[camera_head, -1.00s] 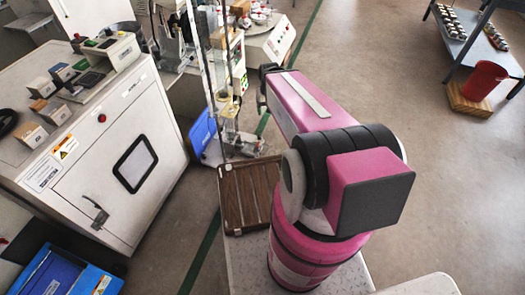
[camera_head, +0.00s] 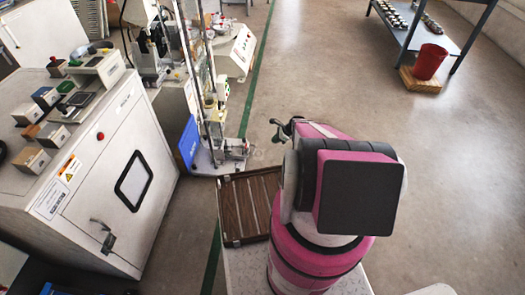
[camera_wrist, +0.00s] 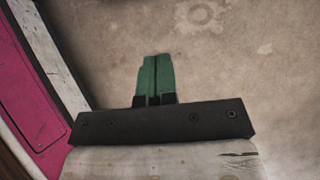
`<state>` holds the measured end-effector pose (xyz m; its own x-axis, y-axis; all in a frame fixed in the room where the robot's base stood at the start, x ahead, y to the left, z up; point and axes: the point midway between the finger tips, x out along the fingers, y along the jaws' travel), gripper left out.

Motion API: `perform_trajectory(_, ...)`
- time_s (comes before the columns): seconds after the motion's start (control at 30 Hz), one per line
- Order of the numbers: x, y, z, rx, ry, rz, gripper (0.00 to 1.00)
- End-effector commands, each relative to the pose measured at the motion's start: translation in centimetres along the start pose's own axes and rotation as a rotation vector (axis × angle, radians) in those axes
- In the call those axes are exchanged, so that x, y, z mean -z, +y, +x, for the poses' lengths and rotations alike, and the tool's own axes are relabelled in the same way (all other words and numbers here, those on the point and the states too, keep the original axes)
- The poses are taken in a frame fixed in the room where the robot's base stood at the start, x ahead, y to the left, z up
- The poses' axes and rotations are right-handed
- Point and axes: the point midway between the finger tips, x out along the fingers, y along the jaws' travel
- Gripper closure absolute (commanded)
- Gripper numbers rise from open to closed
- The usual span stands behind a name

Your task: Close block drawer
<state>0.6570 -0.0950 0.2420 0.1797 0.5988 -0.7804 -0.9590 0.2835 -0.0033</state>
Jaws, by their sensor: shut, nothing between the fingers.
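I cannot make out which thing is the block drawer; no pulled-out drawer is clearly visible. A white cabinet (camera_head: 97,195) stands at the left in the head view, with several small blocks (camera_head: 46,97) on its top. Its front has a dark window and a handle (camera_head: 103,236). My gripper (camera_head: 283,129) shows partly behind my pink arm, over the open floor right of the cabinet and apart from it. In the wrist view, its green fingers (camera_wrist: 157,72) are shut together with nothing between them, above bare floor.
A slatted brown tray (camera_head: 248,205) lies in front of me, left of my arm. Lab machines (camera_head: 212,110) stand beyond the cabinet. A red bucket (camera_head: 430,62) on a wooden base stands by a shelf table (camera_head: 420,25) at the far right. The middle floor is clear.

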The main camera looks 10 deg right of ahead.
Motion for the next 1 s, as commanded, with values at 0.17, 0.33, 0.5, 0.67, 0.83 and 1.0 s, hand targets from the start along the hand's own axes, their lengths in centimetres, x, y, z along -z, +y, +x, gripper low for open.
perform_trajectory(0.17,0.1,-0.1,1.5,0.002,-0.004,0.012,1.0)
perform_trajectory(0.33,0.2,-0.2,4.4,0.0,-0.002,0.01,1.0)
perform_trajectory(0.5,0.1,-0.2,7.6,0.0,-0.003,0.009,1.0)
perform_trajectory(0.67,0.1,-0.2,10.4,0.0,-0.002,0.008,1.0)
perform_trajectory(0.83,-1.6,-0.1,12.0,0.002,-0.002,0.006,1.0)
perform_trajectory(1.0,-2.4,-0.1,12.9,0.001,-0.002,0.007,1.0)
